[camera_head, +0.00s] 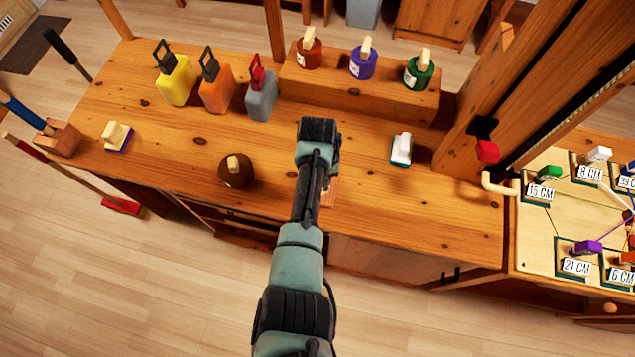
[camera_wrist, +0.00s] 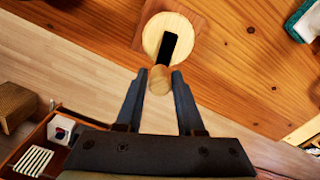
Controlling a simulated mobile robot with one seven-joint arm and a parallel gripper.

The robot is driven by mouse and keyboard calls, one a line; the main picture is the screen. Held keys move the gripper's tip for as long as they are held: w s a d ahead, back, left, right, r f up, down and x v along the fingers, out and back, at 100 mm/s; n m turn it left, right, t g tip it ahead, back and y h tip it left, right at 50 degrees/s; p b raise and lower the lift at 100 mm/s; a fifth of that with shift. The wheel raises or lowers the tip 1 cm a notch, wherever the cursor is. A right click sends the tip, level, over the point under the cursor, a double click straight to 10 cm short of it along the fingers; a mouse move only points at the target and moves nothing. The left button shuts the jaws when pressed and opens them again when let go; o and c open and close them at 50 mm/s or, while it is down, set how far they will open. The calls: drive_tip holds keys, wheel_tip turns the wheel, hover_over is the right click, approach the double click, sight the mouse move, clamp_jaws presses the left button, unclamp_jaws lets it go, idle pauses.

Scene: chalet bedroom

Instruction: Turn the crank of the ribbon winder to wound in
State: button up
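The ribbon winder shows in the wrist view as a pale round wooden disc (camera_wrist: 165,27) on a wooden base. Its crank has a black arm (camera_wrist: 168,48) and a short wooden handle (camera_wrist: 160,79). The black arm runs from the disc down towards my gripper. My gripper (camera_wrist: 160,74) is open, one finger on each side of the handle, with narrow gaps at the fingertips. I cannot tell whether the fingers touch it. In the head view my arm covers most of the winder; only a bit of wood (camera_head: 329,196) shows beside my wrist.
A round brown object (camera_head: 236,171) and a white-and-green block (camera_head: 401,149) stand left and right of my arm. Yellow (camera_head: 176,81), orange and grey bottles stand at the back left. A raised shelf (camera_head: 350,92) holds three jars. An open drawer (camera_wrist: 35,150) lies below the desk edge.

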drive_tip(key=o, duration=0.3)
wheel_tip(320, 180, up, 13)
drive_tip(key=shift+b, duration=0.5)
idle(0.5)
